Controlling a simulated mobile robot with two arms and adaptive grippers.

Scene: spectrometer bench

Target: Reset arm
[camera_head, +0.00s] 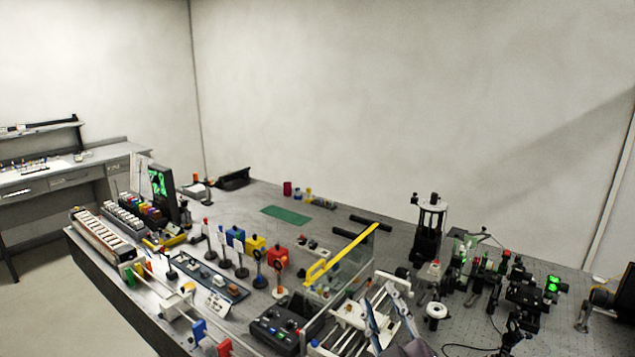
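My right gripper (379,298) comes up from the bottom edge, right of centre. Its two grey fingers stand apart with nothing seen between them, so it looks open. It shows in front of white parts on the near side of the bench (345,213). I cannot tell whether it touches them. My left gripper is not in view.
A clear-panelled box with a yellow edge (341,254) stands just left of my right gripper. Dark optical mounts (525,296) crowd the right side. A black control box (277,329) lies at the near edge.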

